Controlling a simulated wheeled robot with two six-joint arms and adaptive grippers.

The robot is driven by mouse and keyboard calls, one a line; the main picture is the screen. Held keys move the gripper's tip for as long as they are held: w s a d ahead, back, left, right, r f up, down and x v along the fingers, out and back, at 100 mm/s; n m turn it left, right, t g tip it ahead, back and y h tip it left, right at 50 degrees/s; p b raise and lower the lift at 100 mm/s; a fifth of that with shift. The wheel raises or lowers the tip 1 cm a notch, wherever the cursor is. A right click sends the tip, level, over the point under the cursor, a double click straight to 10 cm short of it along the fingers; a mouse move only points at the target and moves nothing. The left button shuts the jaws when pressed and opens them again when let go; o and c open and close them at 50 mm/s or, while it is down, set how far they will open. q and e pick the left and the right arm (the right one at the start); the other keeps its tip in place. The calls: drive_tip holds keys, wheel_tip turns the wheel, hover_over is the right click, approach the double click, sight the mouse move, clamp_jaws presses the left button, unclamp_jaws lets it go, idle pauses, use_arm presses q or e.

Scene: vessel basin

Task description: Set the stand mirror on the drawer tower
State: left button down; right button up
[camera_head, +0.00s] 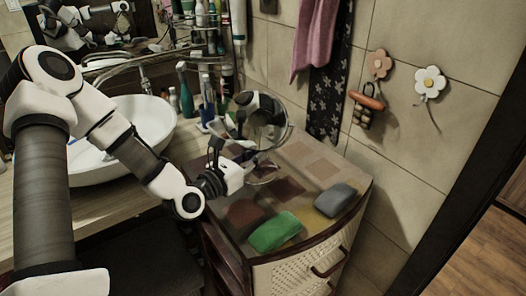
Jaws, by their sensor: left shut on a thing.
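The round stand mirror (270,122) is upright at the back left of the drawer tower (327,166), its glass reflecting white and black shapes. My left gripper (242,160) comes in from the left and is shut on the mirror's lower part. The gripper partly hides the mirror's stem and base, so I cannot tell whether the base touches the tower top. The tower has a patterned brown top and a pale woven front. My right gripper is not in view.
A green block (275,232) and a grey block (336,200) lie on the tower's front part. A white basin (125,135) stands left, with several bottles (186,92) behind. A tiled wall with flower hooks (430,82) rises behind. The tower's back right is clear.

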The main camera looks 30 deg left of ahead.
sight(256, 169)
use_arm(q)
drive_tip(key=shift+r, duration=0.25)
wheel_tip(256, 169, down, 3)
drive_tip(key=b, duration=0.3)
drive_tip(key=shift+f, duration=0.2)
drive_tip(key=shift+w+a+f, duration=0.1)
drive_tip(key=shift+w+f, duration=0.05)
drive_tip(key=shift+f, duration=0.1)
drive_tip(key=shift+w+r, duration=0.1)
drive_tip(key=shift+r, duration=0.15)
drive_tip(key=shift+s+f, duration=0.2)
drive_tip(key=shift+s, duration=0.05)
drive_tip(key=c, duration=1.2)
unclamp_jaws()
drive_tip(key=shift+w, duration=0.1)
drive_tip(key=shift+r, duration=0.1)
